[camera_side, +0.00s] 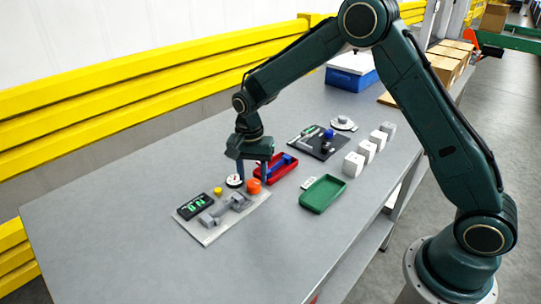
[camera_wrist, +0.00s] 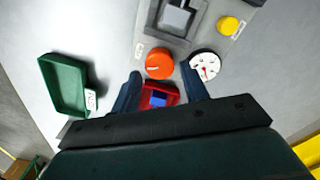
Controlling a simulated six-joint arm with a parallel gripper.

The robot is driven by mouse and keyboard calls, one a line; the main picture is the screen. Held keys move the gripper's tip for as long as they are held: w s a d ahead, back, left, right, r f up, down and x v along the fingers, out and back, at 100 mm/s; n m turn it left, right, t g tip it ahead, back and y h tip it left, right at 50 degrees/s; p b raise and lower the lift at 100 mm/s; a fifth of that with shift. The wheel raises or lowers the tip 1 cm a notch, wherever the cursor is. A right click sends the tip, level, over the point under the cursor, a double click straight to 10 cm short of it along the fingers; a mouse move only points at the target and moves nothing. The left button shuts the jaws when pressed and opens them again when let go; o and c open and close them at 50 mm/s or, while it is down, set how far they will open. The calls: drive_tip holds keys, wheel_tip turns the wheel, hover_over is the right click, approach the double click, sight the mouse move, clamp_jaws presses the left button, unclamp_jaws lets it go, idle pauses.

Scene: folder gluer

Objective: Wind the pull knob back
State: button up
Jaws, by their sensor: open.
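The orange round knob (camera_side: 254,186), which I take as the pull knob, sits at the edge of a light grey panel (camera_side: 208,238). In the wrist view the knob (camera_wrist: 159,64) shows a small white mark. A white dial with a red needle (camera_side: 234,181) is beside it; the dial also shows in the wrist view (camera_wrist: 205,66). My gripper (camera_side: 252,177) is open and empty, pointing down close to the knob. In the wrist view my gripper's fingertips (camera_wrist: 161,72) appear on either side of the knob, the right one near the dial. I cannot tell whether they touch it.
The panel also carries a grey clamp-like part (camera_side: 225,208), a black display with green characters (camera_side: 194,206) and a yellow button (camera_side: 217,190). A red tray (camera_side: 291,173) with blue parts, a green tray (camera_side: 323,194) and white blocks (camera_side: 353,164) stand nearby. The front left table is clear.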

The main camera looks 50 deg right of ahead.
sight(254, 184)
wheel_tip(254, 184, up, 12)
drive_tip(key=shift+f, duration=0.25)
drive_tip(key=shift+a, duration=0.1)
idle(0.5)
drive_tip(key=m, duration=0.7)
drive_tip(key=shift+s+f, duration=0.15)
drive_tip(key=shift+s, duration=0.15)
drive_tip(key=shift+f, duration=0.1)
wheel_tip(254, 184, down, 14)
drive_tip(key=shift+w+r, duration=0.15)
drive_tip(key=shift+r, duration=0.05)
idle(0.4)
drive_tip(key=c, duration=0.7)
